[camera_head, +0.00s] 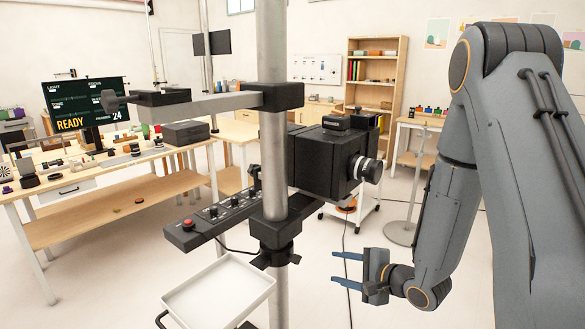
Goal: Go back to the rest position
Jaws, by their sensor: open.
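My gripper (347,269) hangs at the lower middle right, at the end of my folded grey arm. Its two blue fingers point left and are apart, with nothing between them. It is below and a little right of the large black box camera (325,165), clear of it. The floor shows behind the fingers.
A metal pole (272,120) stands in front, carrying a control panel (213,219) with a red button. A white tray (218,290) is low at left of my gripper. A workbench (110,165) with a screen (84,103) stands at left. Shelves (376,72) stand at the back.

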